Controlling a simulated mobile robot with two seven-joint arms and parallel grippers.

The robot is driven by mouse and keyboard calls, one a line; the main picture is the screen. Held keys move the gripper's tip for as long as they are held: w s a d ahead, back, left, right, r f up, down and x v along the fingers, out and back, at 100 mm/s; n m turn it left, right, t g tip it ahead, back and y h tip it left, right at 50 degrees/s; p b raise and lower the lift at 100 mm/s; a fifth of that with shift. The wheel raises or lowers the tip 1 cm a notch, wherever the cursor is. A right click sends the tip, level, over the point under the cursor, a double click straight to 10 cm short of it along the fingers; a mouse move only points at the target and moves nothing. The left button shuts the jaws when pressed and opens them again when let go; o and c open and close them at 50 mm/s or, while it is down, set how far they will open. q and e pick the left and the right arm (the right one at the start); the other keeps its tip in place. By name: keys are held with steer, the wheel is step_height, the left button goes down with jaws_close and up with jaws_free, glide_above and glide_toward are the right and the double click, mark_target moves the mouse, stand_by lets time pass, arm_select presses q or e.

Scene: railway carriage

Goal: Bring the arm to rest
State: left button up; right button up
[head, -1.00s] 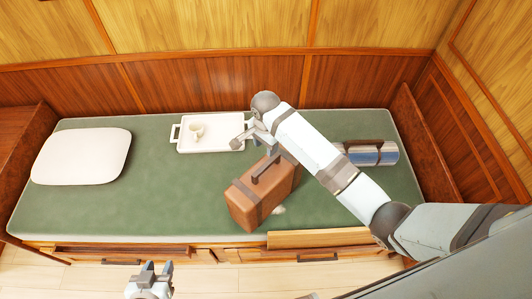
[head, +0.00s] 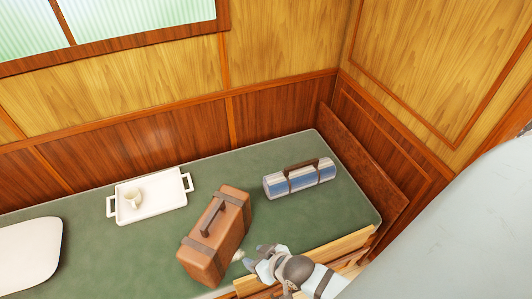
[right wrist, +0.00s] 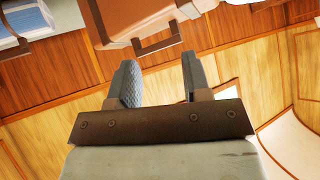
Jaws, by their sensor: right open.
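My right gripper (head: 256,257) is open and empty at the front edge of the berth, just right of the brown suitcase (head: 222,238). In the right wrist view the two fingers of the gripper (right wrist: 160,70) stand apart with nothing between them. The suitcase (right wrist: 145,14) and its handle show beyond the fingertips there, apart from them. My right arm comes in from the bottom right of the head view. My left gripper is not in view.
The green berth (head: 95,255) carries a white tray (head: 165,203) with a cup (head: 133,199), a blue-and-silver roll (head: 300,178) and a white pillow (head: 28,258). Wood-panelled walls close the back and right.

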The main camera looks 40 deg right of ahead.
steer(key=s, duration=0.1)
steer(key=s+r+n, duration=0.1)
steer(key=s+d+t, duration=0.1)
steer(key=shift+r+n, duration=0.3)
steer(key=shift+n, duration=0.1)
steer(key=shift+w+a, duration=0.1)
steer(key=shift+a, duration=0.05)
